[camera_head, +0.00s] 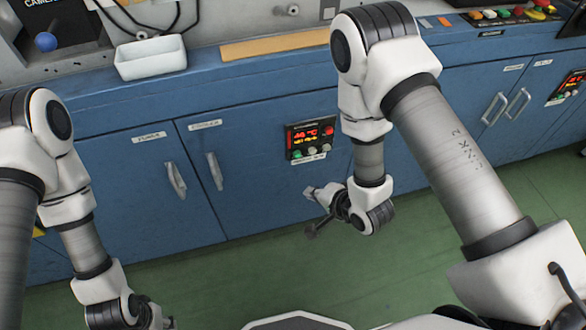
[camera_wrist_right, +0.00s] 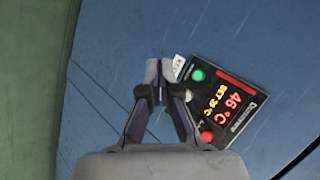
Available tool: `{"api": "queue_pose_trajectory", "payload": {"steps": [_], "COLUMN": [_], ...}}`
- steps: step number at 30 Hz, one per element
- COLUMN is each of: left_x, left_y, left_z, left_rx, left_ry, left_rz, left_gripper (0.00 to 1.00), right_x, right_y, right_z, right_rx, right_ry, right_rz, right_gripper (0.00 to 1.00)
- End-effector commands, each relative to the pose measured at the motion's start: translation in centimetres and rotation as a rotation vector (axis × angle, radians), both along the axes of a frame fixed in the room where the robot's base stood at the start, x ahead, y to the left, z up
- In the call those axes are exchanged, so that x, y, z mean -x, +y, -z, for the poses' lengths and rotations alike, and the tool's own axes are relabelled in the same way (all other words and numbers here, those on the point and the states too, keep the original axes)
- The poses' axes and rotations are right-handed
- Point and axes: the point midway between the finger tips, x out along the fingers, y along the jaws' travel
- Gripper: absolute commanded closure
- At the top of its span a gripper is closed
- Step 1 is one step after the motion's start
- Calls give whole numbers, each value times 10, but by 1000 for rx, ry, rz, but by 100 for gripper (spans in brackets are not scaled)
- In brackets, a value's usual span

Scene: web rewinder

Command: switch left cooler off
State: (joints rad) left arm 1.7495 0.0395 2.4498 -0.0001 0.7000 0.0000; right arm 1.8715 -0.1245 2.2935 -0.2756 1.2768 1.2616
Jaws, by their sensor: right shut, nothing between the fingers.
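The left cooler's control panel (camera_head: 312,138) is a black box on the blue cabinet front, with a lit red and yellow display and buttons below it. In the right wrist view the panel (camera_wrist_right: 238,112) reads 46 °C in red, with a yellow set line, a green button (camera_wrist_right: 197,75) and a red button (camera_wrist_right: 207,136). My right gripper (camera_head: 318,203) is below the panel, apart from it. In its wrist view the gripper (camera_wrist_right: 160,72) is shut and empty, left of the green button. My left gripper (camera_head: 166,322) is low at the bottom edge, its fingers partly cut off.
A second, similar panel (camera_head: 569,88) is on the cabinet at the far right. Cabinet door handles (camera_head: 176,180) stick out left of the left panel. A white tray (camera_head: 150,58) stands on the ledge. The green floor (camera_head: 240,270) is clear.

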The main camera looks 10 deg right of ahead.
Motion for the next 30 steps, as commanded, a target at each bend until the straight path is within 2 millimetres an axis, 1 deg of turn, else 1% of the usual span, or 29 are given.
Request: {"api": "queue_pose_trajectory", "payload": {"steps": [9, 13, 17, 25, 27, 30], "left_x": [0, 0, 0, 0, 0, 0], "left_y": [0, 0, 0, 0, 0, 0], "left_z": [-2, 0, 3, 13, 8, 7], "left_rx": [0, 0, 0, 0, 0, 0], "left_ry": [-1, -1, 0, 0, 0, 0], "left_rz": [0, -1, -1, -1, -1, -1], "left_gripper": [60, 60, 60, 60, 60, 60], "right_x": [-1, -7, -22, -63, -71, -81], "right_y": [0, 0, 1, 2, 2, 2], "right_z": [-2, -1, -1, 0, -2, -2], "right_rx": [2, 2, 2, 2, 2, 2], "right_ry": [0, -1, -4, -2, -1, 0], "right_rz": [0, -1, -1, 0, -1, 0], "right_gripper": [100, 100, 100, 100, 100, 100]}}
